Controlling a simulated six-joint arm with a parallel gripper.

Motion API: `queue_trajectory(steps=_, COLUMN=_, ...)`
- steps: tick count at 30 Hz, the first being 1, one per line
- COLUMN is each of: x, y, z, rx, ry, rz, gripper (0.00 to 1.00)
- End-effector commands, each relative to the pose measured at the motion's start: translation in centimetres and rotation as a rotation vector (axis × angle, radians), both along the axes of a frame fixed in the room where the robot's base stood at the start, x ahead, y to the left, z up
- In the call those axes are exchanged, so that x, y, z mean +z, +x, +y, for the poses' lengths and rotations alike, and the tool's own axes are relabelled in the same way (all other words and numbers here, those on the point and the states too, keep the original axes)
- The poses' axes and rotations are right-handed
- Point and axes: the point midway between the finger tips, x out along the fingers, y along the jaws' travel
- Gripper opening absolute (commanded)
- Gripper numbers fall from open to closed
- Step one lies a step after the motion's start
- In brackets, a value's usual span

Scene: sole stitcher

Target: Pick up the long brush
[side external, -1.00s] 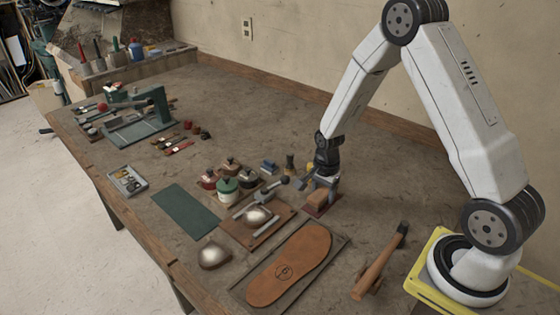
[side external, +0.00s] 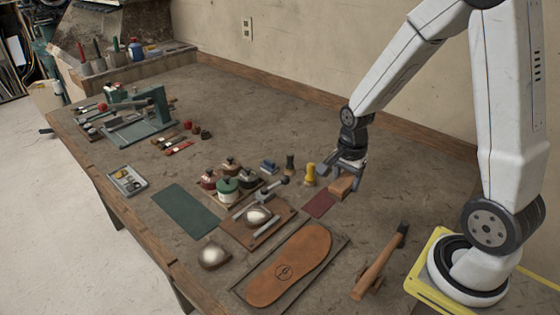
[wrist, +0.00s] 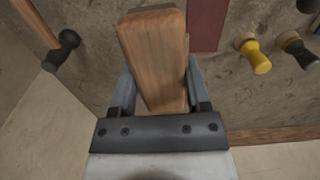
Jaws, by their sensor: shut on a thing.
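The long brush (side external: 341,187) is a brown wooden block. My gripper (side external: 343,179) is shut on it and holds it above the bench, just right of a dark red mat (side external: 319,206). In the wrist view the long brush (wrist: 152,50) stands lengthwise between the two grey fingers of my gripper (wrist: 160,88) and reaches far past them. Its bristles are hidden in both views.
Two upright round brushes, yellow (side external: 310,175) and dark (side external: 290,164), stand left of my gripper. A hammer (side external: 381,262) lies in front. Lidded jars (side external: 228,188) and a leather sole (side external: 290,266) are further left. The bench behind is clear.

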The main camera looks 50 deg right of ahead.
Motion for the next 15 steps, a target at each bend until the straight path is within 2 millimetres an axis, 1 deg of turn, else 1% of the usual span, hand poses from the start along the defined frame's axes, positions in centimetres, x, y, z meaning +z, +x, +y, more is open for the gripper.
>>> queue_trajectory(steps=1, x=0.4, y=-0.7, z=0.2, rx=-0.001, ry=-0.001, rz=-0.003, gripper=0.00)
queue_trajectory(steps=6, x=1.5, y=-2.9, z=0.7, rx=0.000, ry=-0.001, rz=-0.003, gripper=0.00)
queue_trajectory(steps=12, x=2.3, y=-4.9, z=1.2, rx=0.000, ry=-0.001, rz=-0.002, gripper=0.00)
queue_trajectory(steps=15, x=2.6, y=-5.6, z=1.3, rx=0.000, ry=-0.001, rz=-0.002, gripper=0.00)
